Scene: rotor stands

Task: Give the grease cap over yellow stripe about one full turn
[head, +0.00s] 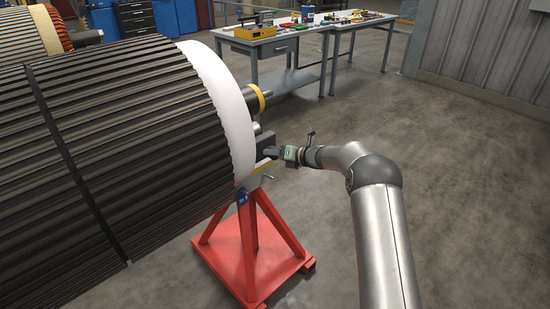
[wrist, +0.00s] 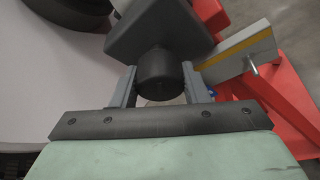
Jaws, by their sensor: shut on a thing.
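The grease cap (wrist: 160,76) is a dark, round cylinder standing out from a dark block (wrist: 160,35) in the wrist view. My gripper (wrist: 158,88) is shut on it, one finger on each side. A yellow stripe (wrist: 236,53) runs along a pale grey plate beside the block. In the head view my gripper (head: 273,153) is at the block (head: 265,144) on the rotor's end, and the yellow stripe (head: 262,166) lies just below. The cap itself is too small or hidden to make out there.
A red stand (head: 249,240) is under the ribbed black rotor (head: 120,130) with its white end disc (head: 222,95). A shaft with a yellow ring (head: 256,98) juts out above the block. A small pin (wrist: 252,70) sticks out near the stripe. The floor to the right is clear.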

